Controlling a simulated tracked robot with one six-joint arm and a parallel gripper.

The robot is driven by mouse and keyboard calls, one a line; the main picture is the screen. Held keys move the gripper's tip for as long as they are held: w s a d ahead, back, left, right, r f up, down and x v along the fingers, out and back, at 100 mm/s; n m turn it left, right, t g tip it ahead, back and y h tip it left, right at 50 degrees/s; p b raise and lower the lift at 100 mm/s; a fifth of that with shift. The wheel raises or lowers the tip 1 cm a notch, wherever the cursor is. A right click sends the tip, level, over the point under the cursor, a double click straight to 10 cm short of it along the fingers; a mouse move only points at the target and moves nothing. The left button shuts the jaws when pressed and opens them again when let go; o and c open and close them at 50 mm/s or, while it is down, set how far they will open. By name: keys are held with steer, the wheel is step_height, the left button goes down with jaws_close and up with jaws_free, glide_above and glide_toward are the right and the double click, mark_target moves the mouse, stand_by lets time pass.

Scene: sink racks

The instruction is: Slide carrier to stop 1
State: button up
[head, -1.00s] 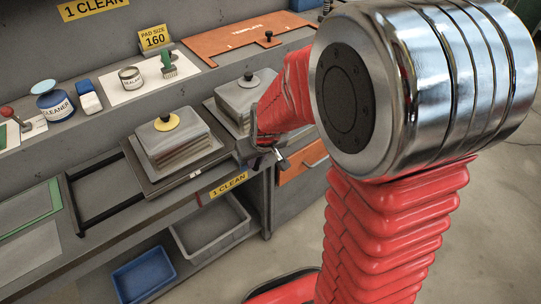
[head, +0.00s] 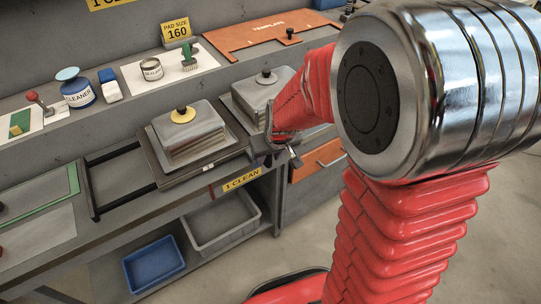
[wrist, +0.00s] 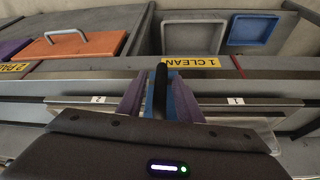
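The carrier (head: 160,174) is a flat tray on dark rails, bearing a grey slab stack with a yellow-ringed knob (head: 183,114) in the head view. It sits left of the yellow "1 CLEAN" label (head: 241,179), which also shows in the wrist view (wrist: 192,63). My gripper (head: 287,153) is at the counter front, right of this tray. In the wrist view, my purple fingers (wrist: 160,90) stand apart, either side of a dark upright post (wrist: 160,92). I cannot tell whether they press on it. White markers "1" (wrist: 235,101) and "2" (wrist: 98,99) lie to either side.
A second slab stack with a black knob (head: 266,76) stands behind my gripper. Empty rails (head: 121,178) extend left of the carrier. A grey tub (head: 222,224) and a blue tub (head: 154,264) sit on the lower shelf. An orange drawer (head: 318,160) is at right.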

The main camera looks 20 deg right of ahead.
steer(key=shift+r, duration=0.1)
steer(key=v, duration=1.3)
steer(key=shift+r, duration=0.25)
steer(key=shift+s, duration=0.2)
steer(key=s+a+r, duration=0.1)
steer(key=s+r, duration=0.1)
steer(key=s, duration=0.5)
steer(key=s+a+r+t, duration=0.1)
steer(key=s+r, duration=0.2)
steer(key=s, duration=0.5)
steer(key=shift+s+r+m, duration=0.2)
steer(key=shift+r+m, duration=0.1)
steer(key=shift+m, duration=0.1)
